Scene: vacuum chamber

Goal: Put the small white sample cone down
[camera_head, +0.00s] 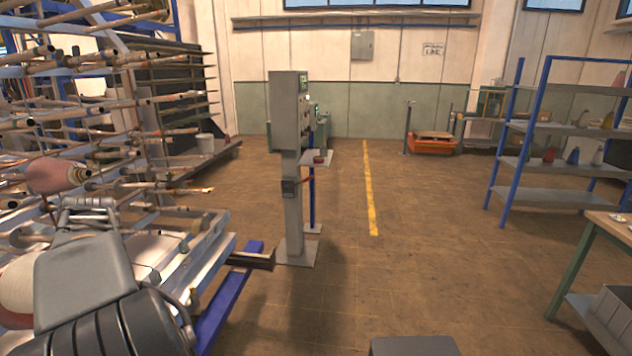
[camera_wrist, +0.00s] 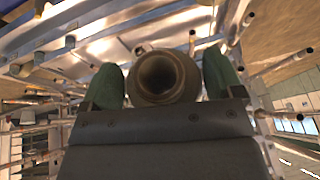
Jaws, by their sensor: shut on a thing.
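In the wrist view, my gripper (camera_wrist: 164,78) is shut on a cone (camera_wrist: 162,92) between its two green finger pads. The cone's hollow round end faces the camera. It looks grey-brown in the shade, so I cannot confirm that it is white. The rest of the cone is hidden behind this end. In the head view, my arm fills the lower left in front of the creel, and the held cone cannot be made out there.
A creel rack (camera_head: 90,115) with many projecting rods crowds the left. A grey control post (camera_head: 291,165) stands right of it. Blue shelving (camera_head: 545,125) holds several small cones at the right. A wooden-topped table (camera_head: 612,228) is at the right edge. The middle floor is clear.

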